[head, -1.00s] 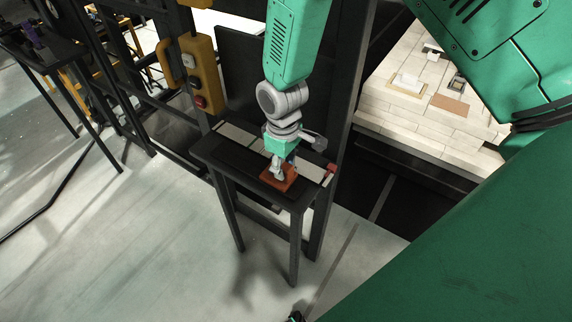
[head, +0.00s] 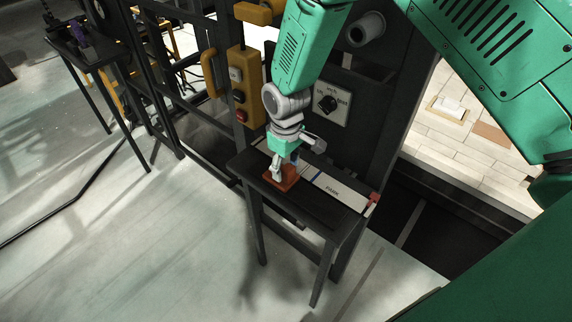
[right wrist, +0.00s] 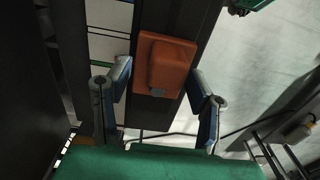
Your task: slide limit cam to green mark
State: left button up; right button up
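The limit cam is an orange-red block (head: 281,179) with a raised middle, sitting on the dark bench rail (head: 310,203). It also shows in the right wrist view (right wrist: 168,65). My right gripper (head: 284,170) comes down on it from above. A pale scale strip (head: 335,187) runs beside the rail, with a blue mark (head: 317,175) right of the cam. I cannot clearly make out the green mark in the head view. My left gripper is out of view.
A red end piece (head: 373,200) is at the rail's right end. A yellow button box (head: 243,88) hangs behind the bench, beside a panel with a rotary switch (head: 328,103). The floor in front is clear.

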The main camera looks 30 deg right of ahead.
jog(key=shift+w+a, duration=0.15)
jog(key=shift+a, duration=0.15)
jog(key=shift+a+r, duration=0.1)
jog(key=shift+r, duration=0.15)
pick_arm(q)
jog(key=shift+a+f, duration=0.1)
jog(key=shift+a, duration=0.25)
pick_arm(e)
notch_tip(320, 180, up, 11)
jog(key=shift+r, duration=0.15)
jog(key=shift+w, duration=0.1)
pick_arm(q)
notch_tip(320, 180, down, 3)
jog(key=b, duration=0.3)
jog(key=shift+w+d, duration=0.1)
pick_arm(e)
jog(key=f, duration=0.4)
jog(key=s+f, duration=0.1)
jog(key=f, duration=0.7)
jog(key=shift+s+d+f, duration=0.25)
jog(key=shift+d+f, duration=0.05)
jog(key=shift+d, duration=0.1)
